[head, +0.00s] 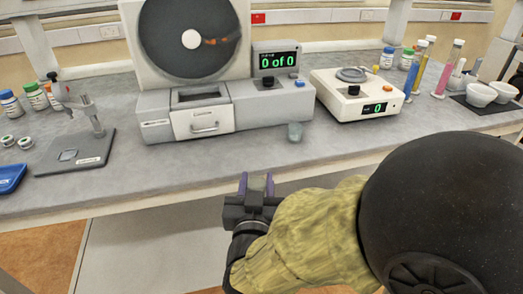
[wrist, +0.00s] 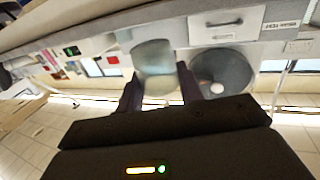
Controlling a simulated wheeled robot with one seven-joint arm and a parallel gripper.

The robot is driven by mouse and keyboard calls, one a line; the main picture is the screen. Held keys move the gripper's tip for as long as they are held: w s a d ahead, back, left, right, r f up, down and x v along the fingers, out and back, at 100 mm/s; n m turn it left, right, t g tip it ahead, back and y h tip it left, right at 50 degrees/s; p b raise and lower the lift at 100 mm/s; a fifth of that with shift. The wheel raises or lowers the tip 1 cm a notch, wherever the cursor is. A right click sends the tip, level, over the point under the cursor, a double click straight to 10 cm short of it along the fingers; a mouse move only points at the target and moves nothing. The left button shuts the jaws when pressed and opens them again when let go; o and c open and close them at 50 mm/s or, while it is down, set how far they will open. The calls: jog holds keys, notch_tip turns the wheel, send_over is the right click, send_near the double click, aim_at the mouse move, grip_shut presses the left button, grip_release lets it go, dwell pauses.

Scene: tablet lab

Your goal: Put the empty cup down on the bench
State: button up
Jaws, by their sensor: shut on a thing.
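My gripper (head: 257,182) is in front of the bench's front edge, its two purple fingers pointing toward the bench. In the wrist view a translucent grey-green cup (wrist: 154,58) shows between the fingers, and my gripper is shut on it. In the head view I cannot make the cup out between the fingers. The grey bench (head: 255,160) runs across the head view.
The counting machine (head: 270,105) has a drawer and a "0 of 0" display. A balance (head: 345,108) reading 0 stands to its right. A dark stand (head: 75,155) and blue tray (head: 10,178) are at left; white mortars (head: 480,95) are at right. The bench's front strip is largely clear.

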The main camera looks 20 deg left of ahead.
jog(key=shift+w+a+r+p, duration=0.2)
jog(key=shift+w+p, duration=0.3)
jog(key=shift+p, duration=0.2)
jog(key=p+x, duration=0.1)
jog(key=x, duration=1.2)
jog(key=shift+f+p, duration=0.15)
jog(key=shift+p, duration=0.25)
jog(key=shift+w, duration=0.1)
jog(key=x, duration=0.4)
jog(key=shift+f, duration=0.1)
